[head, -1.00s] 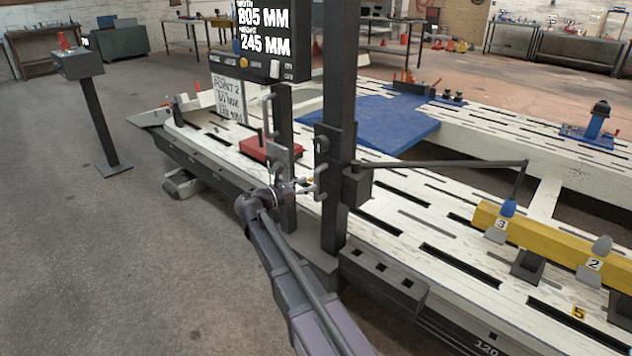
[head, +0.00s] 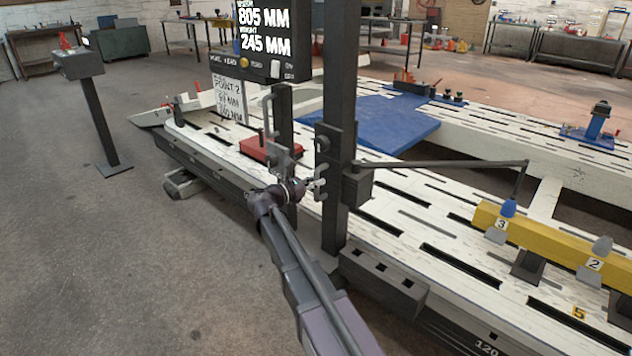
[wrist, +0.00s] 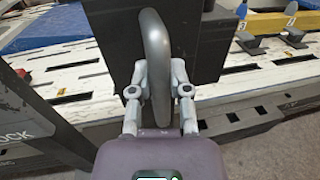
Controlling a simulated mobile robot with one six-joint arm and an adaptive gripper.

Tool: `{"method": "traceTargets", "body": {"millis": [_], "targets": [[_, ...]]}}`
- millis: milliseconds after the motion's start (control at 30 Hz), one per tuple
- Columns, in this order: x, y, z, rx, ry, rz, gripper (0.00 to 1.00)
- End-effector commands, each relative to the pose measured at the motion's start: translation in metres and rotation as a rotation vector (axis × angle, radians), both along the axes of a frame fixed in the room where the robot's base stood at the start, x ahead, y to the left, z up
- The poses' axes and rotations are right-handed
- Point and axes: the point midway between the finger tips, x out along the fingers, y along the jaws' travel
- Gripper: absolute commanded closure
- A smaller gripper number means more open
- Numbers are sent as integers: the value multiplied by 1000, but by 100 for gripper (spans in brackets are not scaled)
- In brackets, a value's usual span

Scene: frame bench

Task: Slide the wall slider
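The slider is a dark block (head: 355,187) on the upright post, with a grey bar handle (wrist: 155,60) on its face. The handle shows small in the head view (head: 321,182), at the post's left side. My gripper (head: 314,185) reaches it from the left. In the wrist view, the gripper's two fingers (wrist: 158,80) lie on either side of the handle, close against it with hardly any gap. The handle runs between them towards the palm. The actual contact of the pads is partly hidden.
The dark post (head: 338,110) rises at the bench edge. A thin arm (head: 440,163) extends right from the slider. A display box (head: 265,45) and a smaller plate with a handle (head: 280,155) stand left.

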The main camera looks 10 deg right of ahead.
Motion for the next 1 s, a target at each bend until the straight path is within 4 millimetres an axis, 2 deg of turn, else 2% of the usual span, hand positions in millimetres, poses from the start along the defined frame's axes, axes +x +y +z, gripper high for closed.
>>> {"method": "traceTargets", "body": {"millis": [333,1000], "targets": [[1,-2,9,-1,0,-1,100],[1,-3,69,-3,0,-2,100]]}}
